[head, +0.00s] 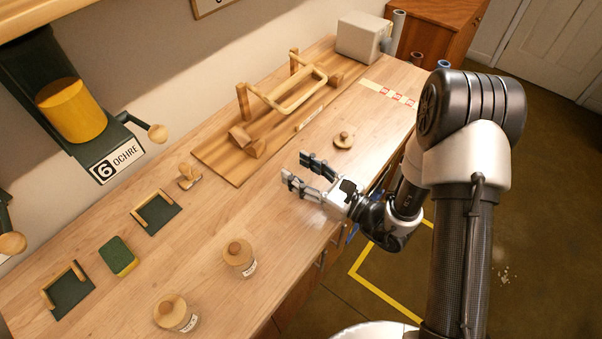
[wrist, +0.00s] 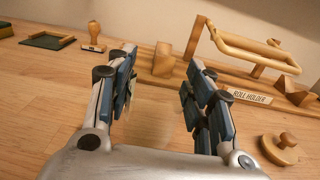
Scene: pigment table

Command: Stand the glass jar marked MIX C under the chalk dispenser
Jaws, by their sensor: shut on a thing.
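My gripper (head: 295,167) is over the table's front part, right of the middle in the head view. In the wrist view its fingers (wrist: 161,62) stand apart around a clear, barely visible glass jar (wrist: 152,122). A pale label edge shows by the left finger; its words cannot be read. Two lidded glass jars, one nearer the middle (head: 240,262) and one at the front (head: 180,319), stand on the table; their labels are too small to read. A dispenser (head: 72,110) on the wall reads 6 OCHRE. No dispenser marked chalk shows.
A loose wooden lid (head: 343,140) lies right of my gripper. A wooden rack labelled ROLL HOLDER (wrist: 250,97) stands behind. Dark pads (head: 157,213) with wooden rails, a green-yellow sponge (head: 118,256) and a stamp (head: 188,177) lie left. The table's middle (head: 215,215) is clear.

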